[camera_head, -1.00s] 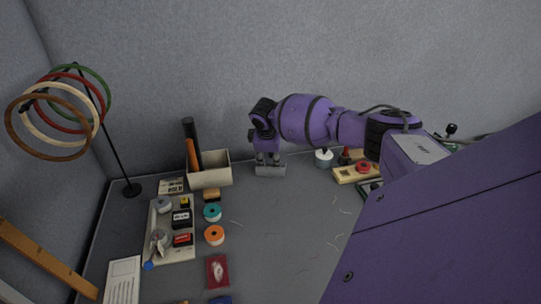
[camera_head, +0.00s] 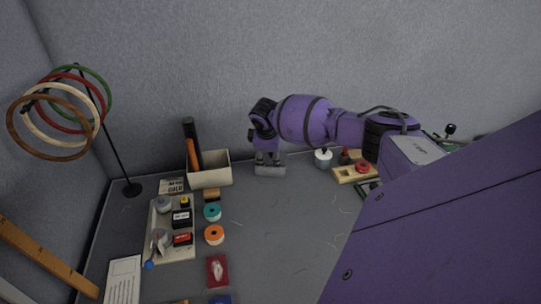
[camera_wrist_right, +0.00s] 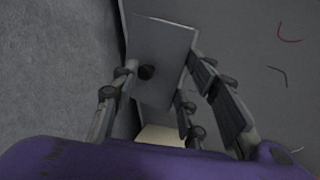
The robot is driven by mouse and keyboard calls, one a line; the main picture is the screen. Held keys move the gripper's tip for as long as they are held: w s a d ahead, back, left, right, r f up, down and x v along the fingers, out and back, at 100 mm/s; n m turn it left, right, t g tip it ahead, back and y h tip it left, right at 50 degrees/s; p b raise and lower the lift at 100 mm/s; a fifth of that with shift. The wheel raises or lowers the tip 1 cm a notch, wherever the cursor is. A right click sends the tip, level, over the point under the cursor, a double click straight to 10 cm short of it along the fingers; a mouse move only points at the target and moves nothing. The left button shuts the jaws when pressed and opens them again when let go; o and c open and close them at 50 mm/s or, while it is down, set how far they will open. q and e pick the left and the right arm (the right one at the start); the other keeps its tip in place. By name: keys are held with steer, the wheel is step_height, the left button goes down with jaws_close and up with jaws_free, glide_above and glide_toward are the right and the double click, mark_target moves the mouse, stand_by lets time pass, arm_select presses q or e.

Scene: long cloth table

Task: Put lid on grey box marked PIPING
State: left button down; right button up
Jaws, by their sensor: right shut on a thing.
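My right gripper (camera_head: 267,158) is near the back wall, pointing down. It is shut on a grey lid (camera_wrist_right: 163,62), a flat rectangular plate with a dark round knob, which shows between the fingers in the right wrist view. In the head view a small grey block shape (camera_head: 270,171) shows right under the fingertips; I cannot tell how much of it is lid and how much is box. No PIPING marking is legible. My left gripper is not in view.
Left of the gripper stands a beige open bin (camera_head: 210,178) with dark and orange tubes. A tray (camera_head: 160,248) of small items and tape rolls lie further left. A white pot (camera_head: 323,161) and wooden board (camera_head: 350,177) are to the right. The middle table is mostly clear.

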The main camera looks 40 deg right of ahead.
stand_by(0.3)
steer(key=o, duration=1)
steer(key=o, duration=0.4)
steer(key=shift+o, duration=0.2)
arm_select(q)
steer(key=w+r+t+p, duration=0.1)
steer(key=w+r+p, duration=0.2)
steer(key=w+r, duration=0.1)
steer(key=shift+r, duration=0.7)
arm_select(e)
step_height(320, 180, up, 7)
steer(key=shift+c, duration=0.4)
